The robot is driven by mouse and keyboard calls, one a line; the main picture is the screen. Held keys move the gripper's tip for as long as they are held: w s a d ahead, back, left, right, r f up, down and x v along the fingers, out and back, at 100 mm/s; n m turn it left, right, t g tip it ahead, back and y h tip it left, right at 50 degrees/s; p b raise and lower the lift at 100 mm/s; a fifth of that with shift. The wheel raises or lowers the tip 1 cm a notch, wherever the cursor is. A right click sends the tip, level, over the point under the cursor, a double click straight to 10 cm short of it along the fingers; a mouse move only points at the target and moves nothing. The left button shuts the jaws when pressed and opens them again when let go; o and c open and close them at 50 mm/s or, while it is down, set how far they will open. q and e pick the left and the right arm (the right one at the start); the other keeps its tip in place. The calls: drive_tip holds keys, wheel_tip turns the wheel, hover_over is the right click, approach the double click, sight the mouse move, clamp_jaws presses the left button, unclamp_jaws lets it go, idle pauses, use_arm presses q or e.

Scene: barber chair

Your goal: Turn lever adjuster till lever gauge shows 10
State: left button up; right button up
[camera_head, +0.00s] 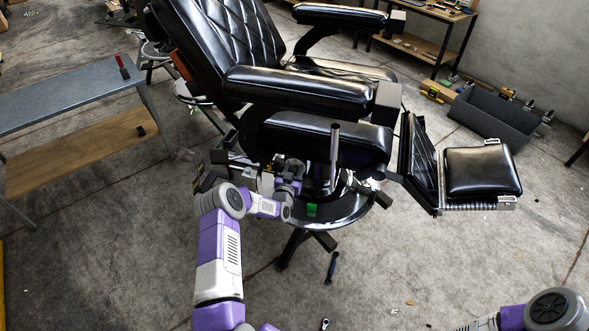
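The black barber chair (300,93) stands in the middle of the head view, seen from its side. An upright silver lever (335,150) rises beside the seat. A small green piece (311,210) shows low under the seat; I cannot tell whether it is part of the gauge. No gauge reading is legible, and I cannot pick out the lever adjuster for certain. My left gripper (292,168) is under the near side of the seat, left of the silver lever. Its fingers are too small and dark to tell open or shut. My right gripper is out of view.
The chair's footrest (482,172) juts out to the right. A grey-topped bench (70,95) stands at left. A dark grey bin (492,117) sits by the right wall. A small dark tool (332,267) lies on the floor. The front floor is mostly clear.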

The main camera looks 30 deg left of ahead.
use_arm(q)
drive_tip(key=c, duration=0.6)
drive_tip(key=n+b, duration=0.4)
drive_tip(key=shift+f+n+b, duration=0.2)
drive_tip(key=shift+n+b, duration=0.1)
drive_tip(key=shift+b, duration=0.1)
drive_tip(key=n+b, duration=0.2)
drive_tip(key=n, duration=0.1)
drive_tip(key=shift+b, duration=0.35)
drive_tip(key=shift+d+r+n+b, duration=0.1)
drive_tip(key=shift+n+b, duration=0.7)
drive_tip(key=shift+n, duration=0.3)
drive_tip(key=o, duration=1)
drive_tip(key=shift+r, duration=0.1)
